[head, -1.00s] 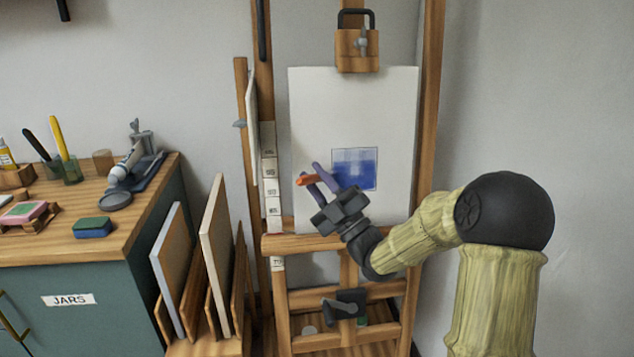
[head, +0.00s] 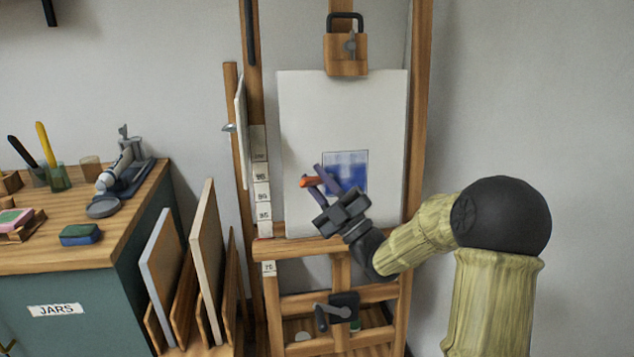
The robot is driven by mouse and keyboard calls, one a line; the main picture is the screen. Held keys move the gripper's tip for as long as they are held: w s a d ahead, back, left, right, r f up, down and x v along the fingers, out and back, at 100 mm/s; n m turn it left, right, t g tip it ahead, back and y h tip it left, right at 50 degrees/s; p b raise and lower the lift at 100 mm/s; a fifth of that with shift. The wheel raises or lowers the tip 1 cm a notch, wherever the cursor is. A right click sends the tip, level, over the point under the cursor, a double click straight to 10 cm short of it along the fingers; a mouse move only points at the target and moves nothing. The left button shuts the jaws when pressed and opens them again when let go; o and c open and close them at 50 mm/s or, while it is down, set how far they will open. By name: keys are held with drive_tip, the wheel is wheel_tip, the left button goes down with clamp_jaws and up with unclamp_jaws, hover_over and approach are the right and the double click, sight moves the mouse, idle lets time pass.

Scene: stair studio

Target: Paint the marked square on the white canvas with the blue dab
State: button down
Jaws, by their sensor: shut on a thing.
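The white canvas (head: 340,110) stands upright on the wooden easel. The marked square (head: 346,172) in its lower middle carries blue paint, uneven and paler along the top edge; its lower left corner is partly hidden behind my gripper. My gripper (head: 312,178), with purple fingers, is in front of the canvas just left of the square. It is shut on a small orange piece (head: 308,182). The piece's far end, any blue on it and whether it touches the canvas cannot be made out.
A wooden clamp (head: 346,55) holds the canvas top. At left, a wood-topped cabinet (head: 85,220) bears a blue-green sponge (head: 81,235), jars and a paint tube. Boards (head: 208,260) stand in a rack between cabinet and easel. The wall right of the easel is clear.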

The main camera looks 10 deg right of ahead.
drive_tip(key=shift+d+b, duration=0.3)
drive_tip(key=shift+d, duration=0.8)
drive_tip(key=shift+d, duration=0.15)
drive_tip(key=shift+d+b, duration=0.3)
drive_tip(key=shift+d, duration=0.7)
drive_tip(key=shift+d, duration=1.05)
drive_tip(key=shift+d+b, duration=0.15)
drive_tip(key=shift+b, duration=0.2)
drive_tip(key=shift+d, duration=1)
drive_tip(key=shift+r, duration=0.1)
